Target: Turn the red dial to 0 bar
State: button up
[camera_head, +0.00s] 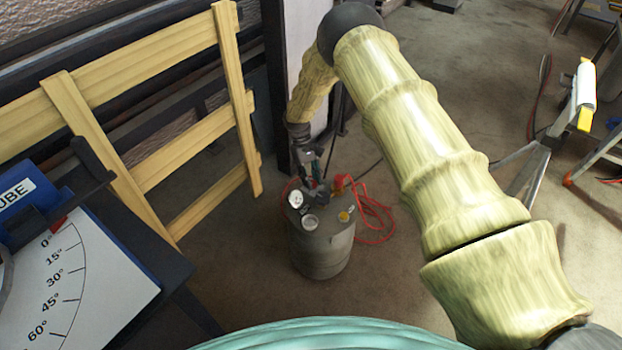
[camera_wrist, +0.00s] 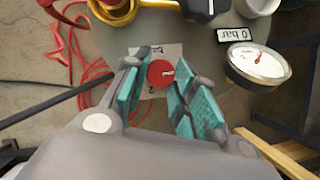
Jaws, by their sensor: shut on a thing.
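The red dial (camera_wrist: 161,73) sits on a pale square plate (camera_wrist: 175,50) with small markings too small to read. My gripper (camera_wrist: 160,90) has its teal-padded fingers on either side of the dial, closed on it. A white round gauge (camera_wrist: 258,63) with a red needle is to the right, beside a "0 bar" label (camera_wrist: 235,34) that appears upside down. In the head view my gripper (camera_head: 311,172) reaches down to the top of a grey tank (camera_head: 322,250). The gauge shows there too (camera_head: 296,198); the dial is hidden by the gripper.
A red hose (camera_head: 372,215) coils beside the tank. A yellow wooden frame (camera_head: 155,110) stands to the left. A table with an angle chart (camera_head: 85,280) is at the front left. Open floor (camera_head: 400,300) lies right of the tank.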

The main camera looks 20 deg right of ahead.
jog(key=shift+s, duration=0.1)
jog(key=o, duration=1)
jog(key=shift+o, duration=0.2)
jog(key=v, duration=1.2)
